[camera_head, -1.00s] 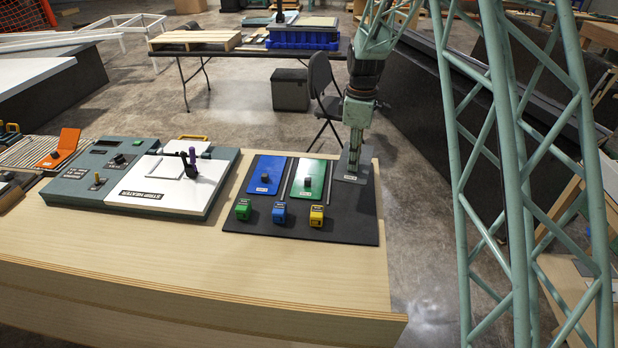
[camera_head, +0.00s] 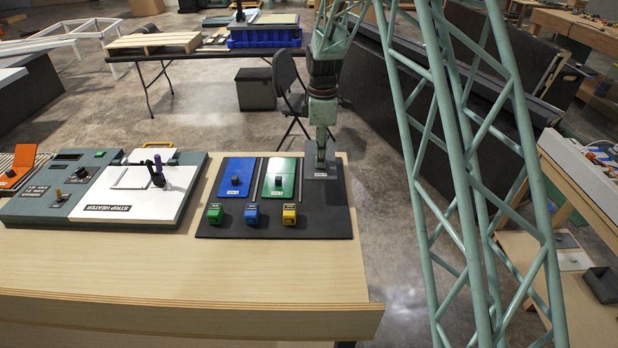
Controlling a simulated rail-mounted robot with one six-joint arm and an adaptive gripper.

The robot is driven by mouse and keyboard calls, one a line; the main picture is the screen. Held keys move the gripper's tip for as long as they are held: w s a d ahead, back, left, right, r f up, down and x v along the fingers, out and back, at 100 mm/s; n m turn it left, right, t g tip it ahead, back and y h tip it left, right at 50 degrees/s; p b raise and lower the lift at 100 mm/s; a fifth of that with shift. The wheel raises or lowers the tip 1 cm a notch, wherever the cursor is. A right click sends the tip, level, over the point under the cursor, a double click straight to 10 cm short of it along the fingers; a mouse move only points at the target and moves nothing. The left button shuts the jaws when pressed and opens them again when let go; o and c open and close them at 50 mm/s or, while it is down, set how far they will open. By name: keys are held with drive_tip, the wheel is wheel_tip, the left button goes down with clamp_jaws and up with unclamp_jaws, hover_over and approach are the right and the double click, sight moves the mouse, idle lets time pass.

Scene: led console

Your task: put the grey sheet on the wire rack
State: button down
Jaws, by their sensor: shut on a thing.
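The grey sheet (camera_head: 335,173) is at the back right of the black mat (camera_head: 275,226), beside the green sheet (camera_head: 290,170). My gripper (camera_head: 321,165) points straight down over the grey sheet and is shut on it, probably at a small knob that the fingers hide. I cannot tell whether the sheet touches the mat or is just clear of it. A striped, slatted surface (camera_head: 42,160) at the left edge, partly cut off, may be the wire rack. An orange sheet (camera_head: 17,165) with a dark knob lies on it.
A blue sheet (camera_head: 238,174) lies left of the green one. Green (camera_head: 215,214), blue (camera_head: 252,215) and yellow (camera_head: 290,215) blocks stand along the mat's front. The strip heater (camera_head: 112,211), with upright handles, stands between mat and slats. The bench front (camera_head: 180,270) is clear.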

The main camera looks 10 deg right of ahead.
hover_over(320, 185)
drive_tip(key=shift+s+f, duration=0.1)
drive_tip(key=shift+f, duration=2.2)
drive_tip(key=shift+f, duration=0.1)
drive_tip(key=shift+f, duration=1.8)
drive_tip(key=shift+f, duration=0.15)
drive_tip(key=c, duration=2.6)
unclamp_jaws()
drive_tip(key=shift+o, duration=0.2)
drive_tip(key=shift+r, duration=0.2)
wheel_tip(320, 185, up, 11)
drive_tip(key=shift+r, duration=0.5)
